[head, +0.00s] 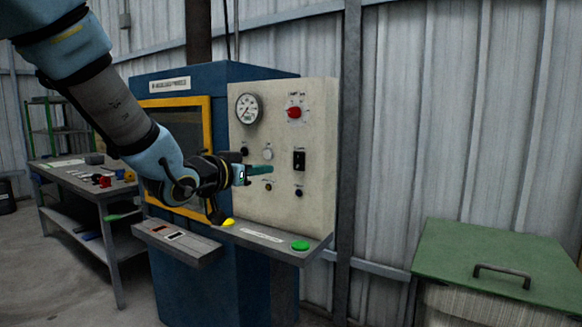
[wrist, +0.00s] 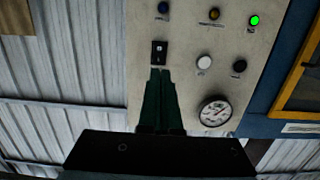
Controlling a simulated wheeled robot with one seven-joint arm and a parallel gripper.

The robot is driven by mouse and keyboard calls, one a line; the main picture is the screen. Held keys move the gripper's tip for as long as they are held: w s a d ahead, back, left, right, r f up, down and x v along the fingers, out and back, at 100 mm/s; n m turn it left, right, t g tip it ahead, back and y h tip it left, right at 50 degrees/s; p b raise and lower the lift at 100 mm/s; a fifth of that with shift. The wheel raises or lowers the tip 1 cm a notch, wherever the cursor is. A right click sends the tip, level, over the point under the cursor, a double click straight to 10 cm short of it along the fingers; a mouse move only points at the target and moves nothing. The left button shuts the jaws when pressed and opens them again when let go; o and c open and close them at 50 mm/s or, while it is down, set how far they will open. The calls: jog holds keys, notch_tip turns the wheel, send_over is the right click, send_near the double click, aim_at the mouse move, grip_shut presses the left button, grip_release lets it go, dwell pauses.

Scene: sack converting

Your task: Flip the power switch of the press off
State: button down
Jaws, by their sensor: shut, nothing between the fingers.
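The press (head: 220,85) is a blue cabinet with a pale control panel (head: 318,120). A black rocker switch (head: 299,160), likely the power switch, sits at the panel's right side. It also shows in the wrist view (wrist: 159,52), just past the fingertips, with a small white mark. Which way the rocker is tipped is too small to tell. My gripper (head: 271,169) is shut and empty, its green fingers pointing at the panel left of the switch in the head view. In the wrist view the fingertips (wrist: 161,70) overlap the switch's near edge; contact cannot be told.
Around the switch are a gauge (head: 248,108), a red knob (head: 294,113), a white button (wrist: 205,62), a blue button (wrist: 163,7) and a lit green lamp (wrist: 254,20). A ledge (head: 262,238) with a green button juts out below. A green-lidded bin (head: 500,260) stands right.

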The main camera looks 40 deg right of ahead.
aim_at(297, 166)
jog(key=p+x, duration=0.3)
jog(key=x, duration=0.8)
jog(key=shift+r, duration=0.15)
jog(key=shift+w+d, duration=0.1)
jog(key=shift+d, duration=0.35)
jog(key=shift+f, duration=0.2)
jog(key=shift+d+f+b, duration=0.1)
jog(key=shift+f+b, duration=0.15)
jog(key=shift+b, duration=0.75)
jog(key=shift+r, duration=0.25)
jog(key=shift+f, duration=0.1)
